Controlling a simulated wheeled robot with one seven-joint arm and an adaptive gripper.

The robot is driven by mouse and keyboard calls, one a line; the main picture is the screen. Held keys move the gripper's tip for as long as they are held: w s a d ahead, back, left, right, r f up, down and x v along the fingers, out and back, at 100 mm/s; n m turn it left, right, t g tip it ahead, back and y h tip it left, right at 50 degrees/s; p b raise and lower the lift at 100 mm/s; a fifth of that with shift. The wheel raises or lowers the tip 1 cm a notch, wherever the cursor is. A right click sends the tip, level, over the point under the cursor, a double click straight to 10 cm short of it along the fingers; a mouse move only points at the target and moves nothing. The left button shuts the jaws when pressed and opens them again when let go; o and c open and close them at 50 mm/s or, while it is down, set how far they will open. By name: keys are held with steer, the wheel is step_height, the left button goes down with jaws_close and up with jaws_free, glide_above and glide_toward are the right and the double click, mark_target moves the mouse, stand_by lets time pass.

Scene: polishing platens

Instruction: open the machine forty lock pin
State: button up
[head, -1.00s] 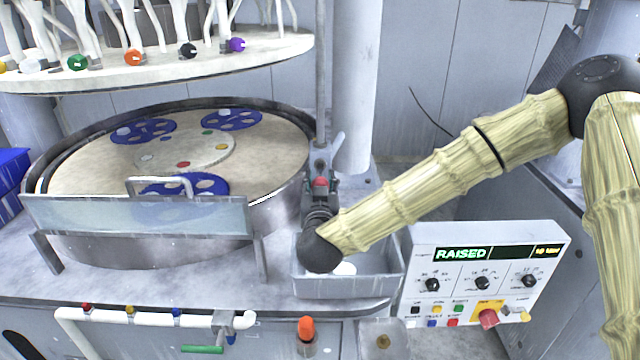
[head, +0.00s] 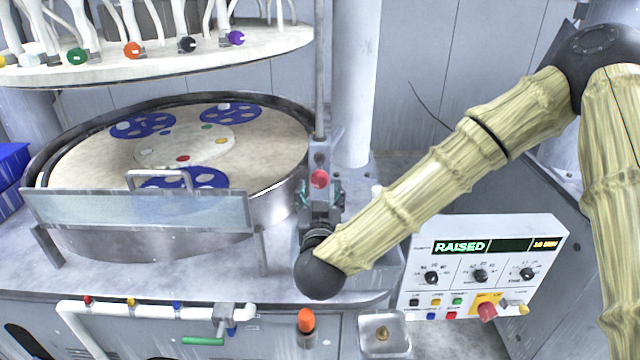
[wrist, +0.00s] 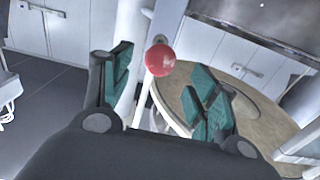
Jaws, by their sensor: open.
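The lock pin shows as a red ball knob (head: 319,178) on a grey fitting at the foot of the upright post, right of the round platen. In the wrist view the red knob (wrist: 160,60) sits on a pale stem. My gripper (head: 320,193) is open, with its green finger pads to either side of the knob in the head view. In the wrist view my gripper (wrist: 160,82) has one finger left of the knob and one right of it, apart from it. How deep the knob sits between the fingers I cannot tell. My wrist hides the pin's base.
The platen basin (head: 270,210) with blue carriers lies left, behind a clear guard (head: 135,212). The white upper plate (head: 270,42) hangs above. A control panel (head: 484,265) reading RAISED stands right. An orange-tipped handle (head: 306,321) and a small tray (head: 385,345) are in front.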

steer(key=shift+s, duration=2.5)
